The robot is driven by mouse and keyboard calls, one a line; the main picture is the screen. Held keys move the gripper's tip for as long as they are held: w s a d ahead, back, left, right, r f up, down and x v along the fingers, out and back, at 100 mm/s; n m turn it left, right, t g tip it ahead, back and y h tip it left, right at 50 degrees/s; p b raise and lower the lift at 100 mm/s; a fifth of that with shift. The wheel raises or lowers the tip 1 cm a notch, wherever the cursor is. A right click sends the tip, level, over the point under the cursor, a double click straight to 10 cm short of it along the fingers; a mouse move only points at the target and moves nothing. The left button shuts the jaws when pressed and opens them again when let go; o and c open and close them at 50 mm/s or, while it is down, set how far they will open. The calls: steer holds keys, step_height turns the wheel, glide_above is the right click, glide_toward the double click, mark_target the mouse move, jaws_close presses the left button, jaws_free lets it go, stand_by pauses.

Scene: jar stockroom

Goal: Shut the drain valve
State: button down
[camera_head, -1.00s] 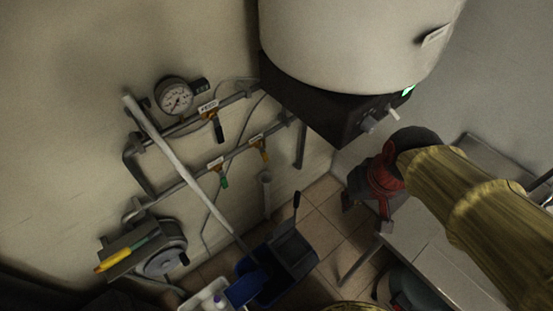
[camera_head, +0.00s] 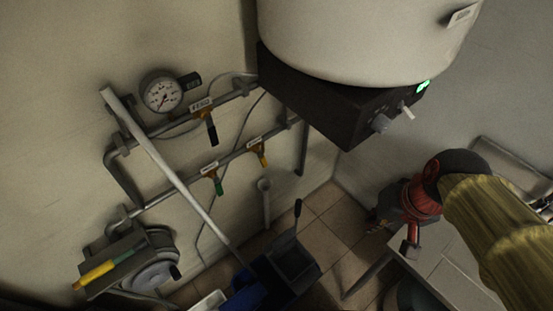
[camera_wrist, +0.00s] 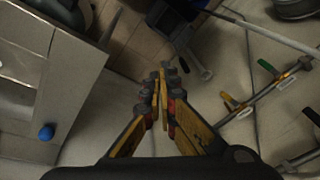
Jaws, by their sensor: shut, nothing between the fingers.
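Three lever valves sit on the wall pipes. One with a black lever (camera_head: 212,133) is on the upper pipe under a label that seems to read FEED. A green-lever valve (camera_head: 218,185) and a yellow-lever valve (camera_head: 262,158) are on the lower pipe. Their small labels are unreadable, so I cannot tell which is the drain valve. Valves with a green lever (camera_wrist: 266,65) and a yellow lever (camera_wrist: 228,117) also show in the wrist view, right of my gripper (camera_wrist: 160,78). My gripper is shut and empty, apart from the valves, and partly hidden in the head view.
A large pale tank on a black base (camera_head: 335,105) overhangs the right of the pipes. A pressure gauge (camera_head: 161,93) is at upper left. A slanted pole (camera_head: 165,165) crosses before the pipes. A blue bucket (camera_head: 250,290) stands below. A pale table (camera_head: 450,265) is at right.

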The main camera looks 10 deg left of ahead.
mark_target(263, 159)
steer(key=w+a+f+m+g+y+b, duration=0.15)
steer(key=w+a+f+y, duration=0.35)
steer(key=w+a+f, duration=0.5)
steer(key=w+a+f+m+g+y+b, duration=0.1)
steer(key=w+a+f+g+y+b, duration=0.15)
steer(key=w+a+f+y, duration=0.75)
steer(key=w+d+f+t+h+b, duration=0.1)
steer(key=w+d+f+t, duration=0.15)
steer(key=w+t, duration=0.4)
steer(key=w+d+f+t, duration=0.1)
steer(key=w+f+t, duration=0.25)
steer(key=w, duration=0.55)
steer(key=w+a+f+b, duration=0.1)
steer(key=a+b, duration=0.2)
steer(key=a, duration=0.8)
steer(key=shift+w+a+f, duration=0.3)
steer(key=shift+a+f, duration=0.05)
steer(key=shift+f, duration=0.05)
